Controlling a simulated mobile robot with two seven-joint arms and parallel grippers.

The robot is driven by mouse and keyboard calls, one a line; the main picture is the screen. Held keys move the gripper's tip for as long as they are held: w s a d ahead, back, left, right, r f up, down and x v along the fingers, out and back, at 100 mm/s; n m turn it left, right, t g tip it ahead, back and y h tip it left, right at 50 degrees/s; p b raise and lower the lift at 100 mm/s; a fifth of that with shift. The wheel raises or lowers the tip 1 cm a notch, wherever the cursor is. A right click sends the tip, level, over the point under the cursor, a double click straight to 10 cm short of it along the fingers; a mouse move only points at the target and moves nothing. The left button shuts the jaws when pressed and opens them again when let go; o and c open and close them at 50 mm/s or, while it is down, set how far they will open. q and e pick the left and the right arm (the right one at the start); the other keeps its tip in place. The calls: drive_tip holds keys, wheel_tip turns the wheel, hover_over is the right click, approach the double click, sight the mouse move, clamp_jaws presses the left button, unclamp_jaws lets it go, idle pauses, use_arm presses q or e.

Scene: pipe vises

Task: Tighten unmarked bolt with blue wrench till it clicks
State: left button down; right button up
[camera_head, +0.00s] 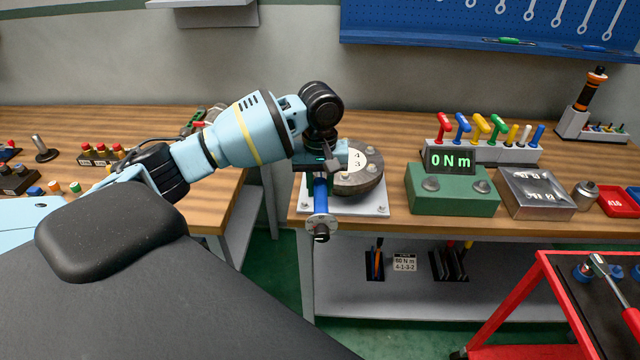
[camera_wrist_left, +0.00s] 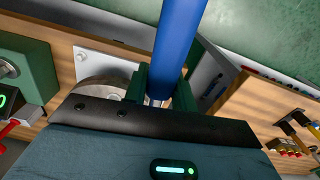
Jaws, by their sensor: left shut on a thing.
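The blue wrench (camera_head: 320,190) is held in my left gripper (camera_head: 320,160). Its blue shaft hangs out below the jaws toward the viewer, and a grey disc with a dark end shows at its near end, past the table's front edge. In the left wrist view the blue shaft (camera_wrist_left: 180,40) runs up from between the jaws (camera_wrist_left: 160,88). The round flange (camera_head: 368,184) sits on a white plate just right of the gripper. Its pale face shows the numbers 4 and 3. The unmarked bolt cannot be made out; the gripper covers the flange's left side.
A green box (camera_head: 450,198) with a display (camera_head: 450,162) reading 0 Nm stands right of the flange. Behind it is a rack (camera_head: 485,152) of coloured tools. A silver box (camera_head: 537,195) is beside it. A red cart (camera_head: 560,300) stands front right.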

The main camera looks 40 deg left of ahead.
use_arm(q)
drive_tip(key=shift+f, duration=0.95)
idle(1.0)
drive_tip(key=shift+s+a+f+m, duration=0.1)
drive_tip(key=shift+s+a+m, duration=0.5)
drive_tip(key=shift+a+m, duration=0.3)
drive_tip(key=shift+a, duration=0.1)
drive_tip(key=shift+s+a+m, duration=0.5)
drive_tip(key=shift+a+m, duration=0.4)
drive_tip(key=shift+a, duration=0.1)
drive_tip(key=shift+s+a+m, duration=0.25)
drive_tip(key=shift+a+m, duration=0.65)
drive_tip(key=shift+a, duration=0.05)
